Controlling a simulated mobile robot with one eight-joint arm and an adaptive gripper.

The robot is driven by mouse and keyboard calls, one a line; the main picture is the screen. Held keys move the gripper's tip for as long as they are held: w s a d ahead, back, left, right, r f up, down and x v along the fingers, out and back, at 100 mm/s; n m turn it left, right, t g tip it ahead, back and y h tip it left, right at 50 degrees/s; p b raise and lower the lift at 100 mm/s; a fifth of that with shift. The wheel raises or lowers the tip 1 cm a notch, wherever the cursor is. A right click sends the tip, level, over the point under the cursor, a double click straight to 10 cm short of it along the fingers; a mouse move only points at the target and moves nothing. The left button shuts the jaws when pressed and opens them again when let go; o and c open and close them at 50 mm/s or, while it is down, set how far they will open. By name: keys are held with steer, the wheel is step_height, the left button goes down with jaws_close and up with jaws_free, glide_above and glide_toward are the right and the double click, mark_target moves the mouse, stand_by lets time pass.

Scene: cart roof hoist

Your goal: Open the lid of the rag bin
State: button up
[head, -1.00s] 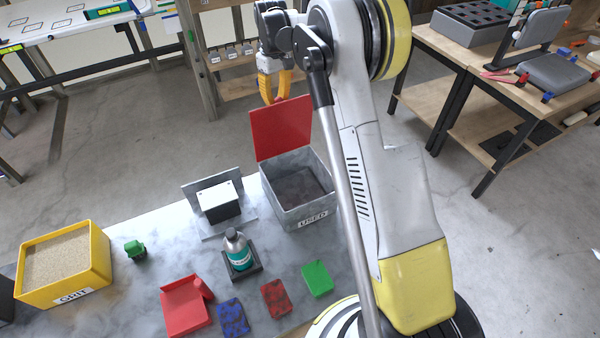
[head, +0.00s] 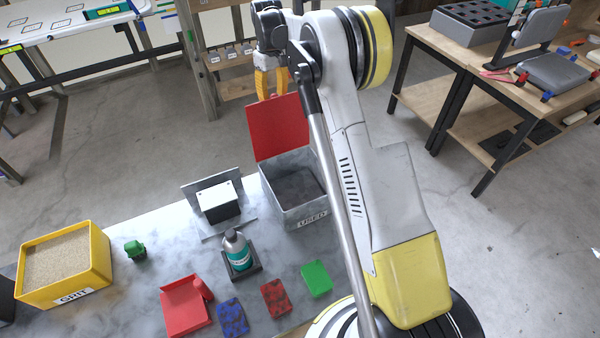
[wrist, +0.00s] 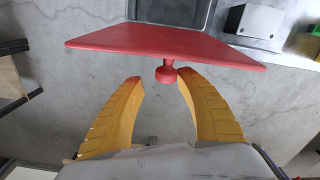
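The rag bin (head: 297,213) is a grey box labelled USED on the bench, with its top uncovered. Its red lid (head: 278,128) stands up, hinged at the back edge, leaning slightly backward. In the wrist view the lid (wrist: 165,42) shows as a wide red plate, with a round red knob (wrist: 166,74) sticking out toward my gripper. My gripper (head: 273,92) is behind the lid in the head view. In the wrist view its yellow fingers (wrist: 160,77) are spread, with the knob by the tips, closer to the right one; contact cannot be told.
On the bench (head: 150,238) are a yellow GRIT bin (head: 88,277), a bottle (head: 238,250) in a holder, a bracketed white-topped block (head: 218,200), a red tray (head: 185,308) and several coloured pads. Shelving (head: 230,85) stands behind; the floor between is clear.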

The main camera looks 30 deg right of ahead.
steer(key=shift+a+r, duration=0.1)
steer(key=shift+r, duration=0.05)
step_height(320, 180, up, 8)
steer(key=p, duration=0.4)
steer(key=shift+p, duration=0.3)
stand_by(0.4)
steer(key=s+a+r+m+t+b, duration=0.1)
steer(key=s+a+r+b, duration=0.15)
steer(key=s, duration=0.45)
steer(key=s+a+r+t+b, duration=0.1)
steer(key=s+a+t+b, duration=0.1)
steer(key=s+b, duration=0.35)
steer(key=s+a+r+m+t+b, duration=0.1)
steer(key=s+a+b, duration=0.1)
steer(key=s, duration=0.6)
steer(key=s+a+f+t+b, duration=0.1)
steer(key=s+f+b, duration=0.2)
steer(key=s+f, duration=0.3)
steer(key=s+a+f+m+t+b, duration=0.1)
steer(key=s+a+f+t+b, duration=0.1)
steer(key=s+f, duration=0.5)
steer(key=s+b, duration=0.1)
steer(key=s, duration=0.4)
steer(key=shift+s+a+f+m+b, duration=0.15)
steer(key=shift+s+a+m+b, duration=0.15)
steer(key=shift+s, duration=0.05)
